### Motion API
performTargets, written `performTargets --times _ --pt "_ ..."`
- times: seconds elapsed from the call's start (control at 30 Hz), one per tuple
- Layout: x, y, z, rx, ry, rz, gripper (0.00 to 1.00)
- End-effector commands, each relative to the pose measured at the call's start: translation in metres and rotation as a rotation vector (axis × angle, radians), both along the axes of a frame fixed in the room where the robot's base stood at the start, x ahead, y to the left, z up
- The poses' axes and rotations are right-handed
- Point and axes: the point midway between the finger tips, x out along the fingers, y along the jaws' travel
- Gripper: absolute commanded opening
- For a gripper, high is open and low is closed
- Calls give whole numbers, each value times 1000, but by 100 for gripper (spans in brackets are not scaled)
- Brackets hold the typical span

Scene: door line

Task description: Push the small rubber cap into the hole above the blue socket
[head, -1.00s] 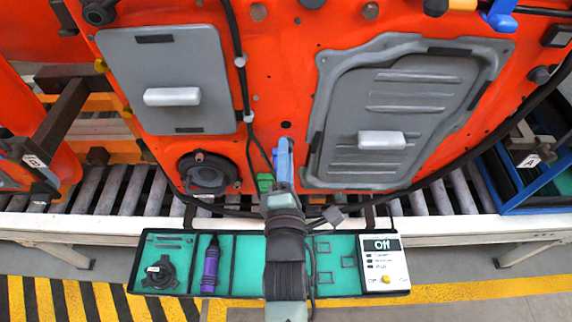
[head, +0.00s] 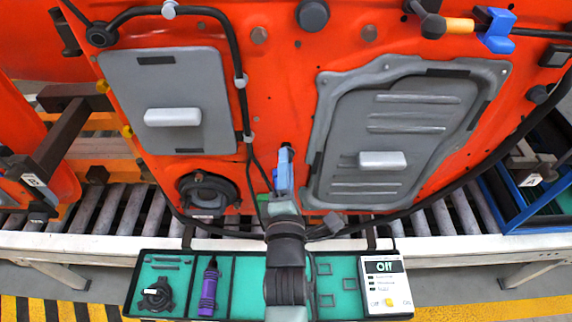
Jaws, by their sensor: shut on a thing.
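My gripper (head: 284,166) is light blue and points up at the lower middle of the orange door (head: 262,95). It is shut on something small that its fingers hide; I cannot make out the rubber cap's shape. A small dark spot (head: 287,145) shows at the fingertips; I cannot tell whether it is the hole or the cap. A bit of blue (head: 275,176), perhaps the blue socket, shows just left of the fingers and is mostly hidden by them.
Black cables (head: 244,110) run down the door left of my gripper. A grey panel (head: 165,75) is at left and a larger one (head: 400,130) at right. A speaker (head: 207,193) sits lower left. A teal tray (head: 335,268) and a control box (head: 385,285) stand below.

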Motion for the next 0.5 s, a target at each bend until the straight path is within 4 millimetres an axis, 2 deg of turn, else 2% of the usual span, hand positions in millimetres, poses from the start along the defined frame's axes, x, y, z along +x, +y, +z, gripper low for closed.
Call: performTargets --times 0.5 --pt "8 0 0 1 -1 0 0"
